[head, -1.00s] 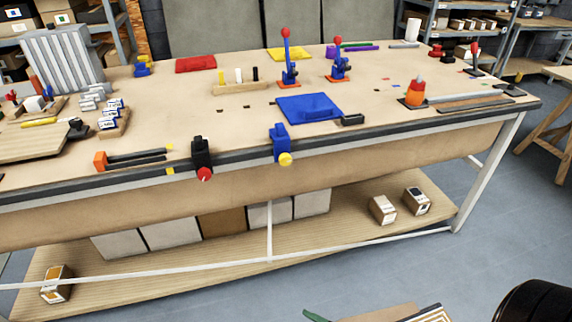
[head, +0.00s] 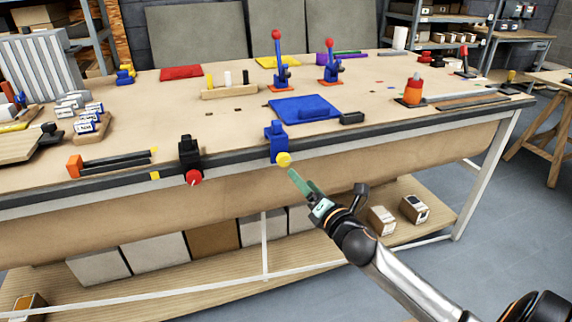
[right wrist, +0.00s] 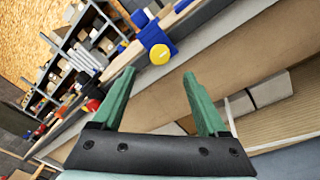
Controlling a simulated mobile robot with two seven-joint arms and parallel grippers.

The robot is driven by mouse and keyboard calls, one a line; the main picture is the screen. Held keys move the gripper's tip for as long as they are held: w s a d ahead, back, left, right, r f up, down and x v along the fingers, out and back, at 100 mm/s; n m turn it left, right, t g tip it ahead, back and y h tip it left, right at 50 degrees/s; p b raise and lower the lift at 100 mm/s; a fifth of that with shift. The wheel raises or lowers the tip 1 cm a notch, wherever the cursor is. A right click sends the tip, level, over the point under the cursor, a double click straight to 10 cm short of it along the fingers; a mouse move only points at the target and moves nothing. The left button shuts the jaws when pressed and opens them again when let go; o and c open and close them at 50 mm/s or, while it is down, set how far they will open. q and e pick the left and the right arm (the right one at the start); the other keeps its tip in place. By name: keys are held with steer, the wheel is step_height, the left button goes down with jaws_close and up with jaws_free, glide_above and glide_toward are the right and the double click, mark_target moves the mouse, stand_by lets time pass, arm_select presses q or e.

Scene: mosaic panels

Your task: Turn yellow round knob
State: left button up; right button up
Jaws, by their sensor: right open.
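The yellow round knob (head: 284,159) sits on the front of a blue clamp (head: 277,141) at the workbench's front edge. It also shows in the right wrist view (right wrist: 160,54), beyond and between the fingertips. My right gripper (head: 294,175) is just below and in front of the knob in the head view, apart from it. In the right wrist view its two green fingers (right wrist: 158,85) are spread with nothing between them. My left gripper is not in view.
A black clamp with a red knob (head: 194,177) stands left along the same edge. A blue panel (head: 304,109) and a small black block (head: 352,118) lie behind the blue clamp. A lower shelf (head: 190,276) holds boxes. Air in front of the edge is free.

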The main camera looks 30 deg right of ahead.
mark_target(285, 161)
steer(key=w, duration=0.3)
steer(key=w+d, duration=0.1)
steer(key=w, duration=0.6)
steer(key=shift+d, duration=0.15)
steer(key=shift+s, duration=0.1)
steer(key=shift+c, duration=0.2)
jaws_close()
